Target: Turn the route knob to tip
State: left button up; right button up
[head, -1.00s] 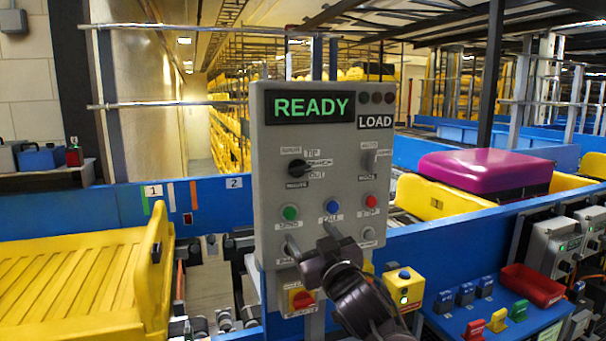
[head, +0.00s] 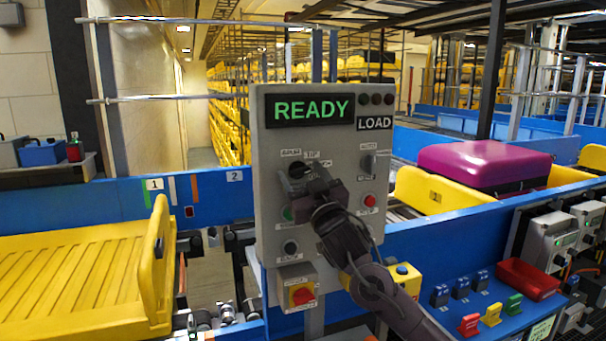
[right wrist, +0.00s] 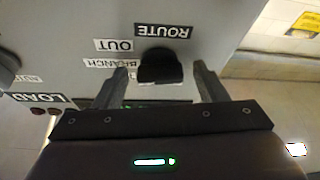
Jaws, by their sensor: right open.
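The route knob (right wrist: 160,66) is black and sits on the grey control panel (head: 268,220). In the right wrist view it lies between the two fingers of my right gripper (right wrist: 160,85), with a gap to each side. The labels ROUTE, OUT and BRANCH show upside down beside it. In the head view my right gripper (head: 312,182) is in front of the panel, covering part of the knob (head: 297,171) and some labels. A TIP label (head: 312,155) shows just above. The knob's pointing direction is hard to tell. My left gripper is not seen.
The panel display (head: 311,108) reads READY, with LOAD lit beside it. A second selector (head: 369,162), a red button (head: 369,200) and a red-yellow switch (head: 302,293) are close by. A yellow tray (head: 70,275) is left; a purple suitcase (head: 480,163) lies right.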

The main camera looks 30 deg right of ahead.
jog(key=shift+c, duration=0.3)
jog(key=c, duration=0.9)
jog(key=shift+n, duration=0.6)
jog(key=n+y, duration=0.2)
jog(key=n, duration=0.1)
jog(key=shift+d+n, duration=0.1)
jog(key=shift+n, duration=0.3)
jog(key=shift+r+n+g+y, duration=0.1)
jog(key=shift+n+g+y, duration=0.2)
jog(key=shift+n+y, duration=0.8)
jog(key=shift+n+g+y, duration=0.3)
jog(key=shift+n+y, duration=0.1)
jog(key=shift+n, duration=1.4)
jog(key=o, duration=1)
jog(key=shift+c, duration=0.2)
